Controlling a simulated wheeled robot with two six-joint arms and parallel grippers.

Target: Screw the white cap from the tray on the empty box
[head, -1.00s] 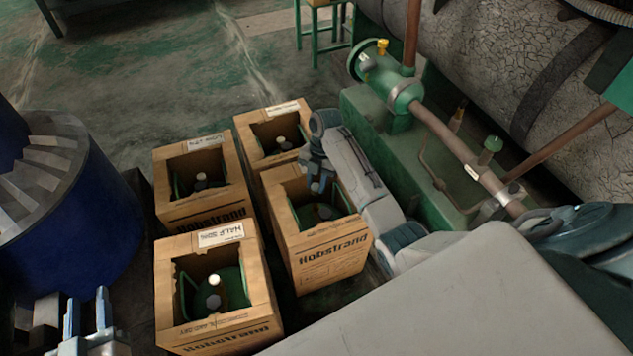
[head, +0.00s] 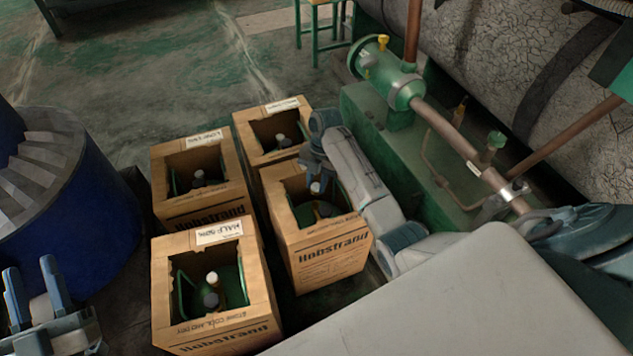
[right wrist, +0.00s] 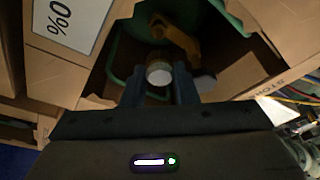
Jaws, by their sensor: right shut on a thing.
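The box under my right gripper (head: 320,175) is an open cardboard box (head: 330,262) holding a green cylinder. In the right wrist view its label (right wrist: 72,18) reads 0%, upside down. My right gripper, also in the right wrist view (right wrist: 158,92), reaches down into the box opening and is shut on the white cap (right wrist: 159,73). The cap shows as a small white spot in the head view (head: 315,187). It sits at the cylinder's valve; whether it is threaded on I cannot tell. My left gripper (head: 36,290) is open and empty at the lower left. No tray is identifiable.
Several similar boxes stand close by: one labelled half 50% (head: 215,335) with a white-capped cylinder, one behind it (head: 205,210), one at the back (head: 273,108). A blue drum (head: 95,240) is left. Green machinery with pipes (head: 390,85) stands right.

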